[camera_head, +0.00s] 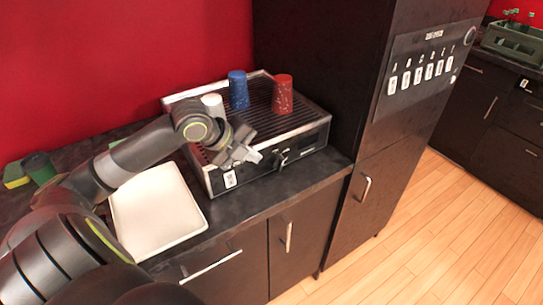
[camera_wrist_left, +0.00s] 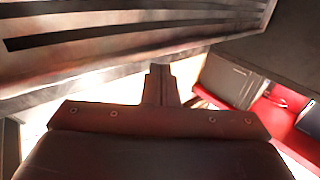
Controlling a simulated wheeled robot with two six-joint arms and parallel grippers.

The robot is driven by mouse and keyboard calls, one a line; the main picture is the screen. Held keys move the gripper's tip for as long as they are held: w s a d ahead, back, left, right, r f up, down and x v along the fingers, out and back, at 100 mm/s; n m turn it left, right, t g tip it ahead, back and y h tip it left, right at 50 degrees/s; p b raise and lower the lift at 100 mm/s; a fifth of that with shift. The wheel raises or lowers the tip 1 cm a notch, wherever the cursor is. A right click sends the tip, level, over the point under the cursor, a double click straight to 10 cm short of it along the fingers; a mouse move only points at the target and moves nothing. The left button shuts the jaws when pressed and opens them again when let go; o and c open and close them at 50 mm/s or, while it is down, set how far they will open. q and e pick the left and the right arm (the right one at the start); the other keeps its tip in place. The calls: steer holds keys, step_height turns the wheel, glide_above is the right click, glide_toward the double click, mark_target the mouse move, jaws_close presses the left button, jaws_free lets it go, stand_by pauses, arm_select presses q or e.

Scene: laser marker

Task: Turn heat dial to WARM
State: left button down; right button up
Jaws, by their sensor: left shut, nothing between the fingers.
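The cup warmer (camera_head: 262,172) stands on the dark counter, a metal box with a slatted black top. A small dark knob, which looks like the heat dial (camera_head: 281,159), sits on its front face; its setting and any WARM mark are too small to read. My left gripper (camera_head: 256,157) is shut and empty, in front of the warmer's face, just left of the dial. I cannot tell whether it touches the warmer. In the left wrist view the shut fingers (camera_wrist_left: 158,84) point toward a slotted metal surface; no dial shows there. My right gripper is not in view.
White (camera_head: 211,103), blue (camera_head: 238,90) and red (camera_head: 283,94) cups stand on the warmer. A white tray (camera_head: 158,212) lies left of it under my left arm. A tall dark cabinet (camera_head: 330,60) rises close behind and right. Wooden floor (camera_head: 440,230) is clear.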

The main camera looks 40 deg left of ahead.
mark_target(279, 161)
arm_select(q)
steer(key=shift+w+d+f+p, duration=0.2)
steer(key=shift+w+d+f, duration=0.25)
steer(key=shift+w, duration=0.4)
steer(key=shift+w+d+f+p, duration=0.15)
steer(key=shift+w+d+f, duration=0.15)
steer(key=shift+w+f, duration=0.45)
steer(key=shift+w+d+f+p, duration=0.2)
steer(key=shift+w+d+f, duration=0.15)
steer(key=shift+w, duration=0.65)
steer(key=shift+a, duration=0.1)
